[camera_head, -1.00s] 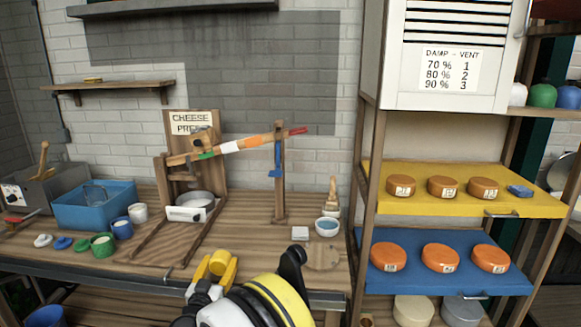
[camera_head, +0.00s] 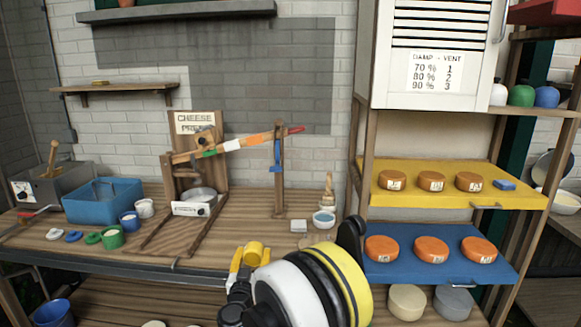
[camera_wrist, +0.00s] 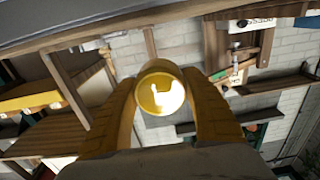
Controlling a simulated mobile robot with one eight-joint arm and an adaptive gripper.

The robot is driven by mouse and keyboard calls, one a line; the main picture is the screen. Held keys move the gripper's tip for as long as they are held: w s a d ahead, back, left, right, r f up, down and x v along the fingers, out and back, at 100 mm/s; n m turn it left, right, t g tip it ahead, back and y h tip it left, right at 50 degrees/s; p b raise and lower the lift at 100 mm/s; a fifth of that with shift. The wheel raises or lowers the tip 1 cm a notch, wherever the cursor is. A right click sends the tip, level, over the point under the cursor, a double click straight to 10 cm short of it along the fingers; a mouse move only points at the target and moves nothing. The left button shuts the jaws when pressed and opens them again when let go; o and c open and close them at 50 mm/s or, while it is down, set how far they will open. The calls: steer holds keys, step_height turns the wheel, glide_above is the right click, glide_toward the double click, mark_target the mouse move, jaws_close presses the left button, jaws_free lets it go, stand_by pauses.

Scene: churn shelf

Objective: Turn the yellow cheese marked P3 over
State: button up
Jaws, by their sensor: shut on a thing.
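My gripper (camera_head: 250,258) is raised in front of the workbench, at the bottom middle of the head view. Its yellow fingers (camera_wrist: 118,112) close on a round, shiny yellow thing in the wrist view (camera_wrist: 160,92). Three brown-orange cheeses (camera_head: 431,181) with pale labels lie on the yellow shelf board (camera_head: 450,200). Three orange cheeses (camera_head: 431,249) lie on the blue board (camera_head: 440,269). Their labels are too small to read.
The cheese press (camera_head: 190,160) stands on the wooden bench. A blue tub (camera_head: 101,203) and several small pots are at the left. A small bowl (camera_head: 323,219) is at the bench's right. The rack post (camera_head: 362,150) stands beside the bench.

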steer(key=s+d+r, duration=0.3)
steer(key=d, duration=0.7)
steer(key=s+d+r, duration=0.2)
steer(key=d+r, duration=0.1)
steer(key=d, duration=0.7)
steer(key=s+d+r+y, duration=0.1)
steer(key=s+d+r, duration=0.2)
steer(key=d, duration=0.7)
steer(key=shift+s+n, duration=0.3)
steer(key=shift+s, duration=0.05)
steer(key=shift+d+r, duration=0.1)
steer(key=shift+r, duration=0.05)
